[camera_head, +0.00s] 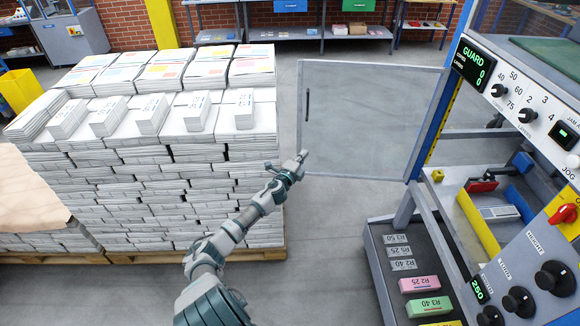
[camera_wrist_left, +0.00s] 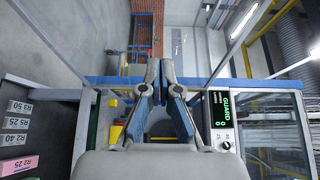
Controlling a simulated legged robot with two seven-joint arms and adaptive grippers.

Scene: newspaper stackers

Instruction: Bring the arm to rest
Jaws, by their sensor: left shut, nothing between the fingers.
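My left arm comes in from the bottom of the head view and reaches up and to the right. Its gripper (camera_head: 301,156) is in mid-air in front of the clear guard door (camera_head: 372,110), near the door's lower left corner. In the left wrist view the two fingers of the gripper (camera_wrist_left: 160,66) point away from the camera with their tips together. They are shut and hold nothing. Whether the gripper touches the door cannot be told. My right gripper is not in view.
Newspaper stacks (camera_head: 200,165) on a wooden pallet (camera_head: 262,254) stand left of the arm. The machine's control panel (camera_head: 535,110), reading GUARD, is at right. A dark tray (camera_head: 381,262) with labelled blocks lies below it. Floor between pallet and tray is clear.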

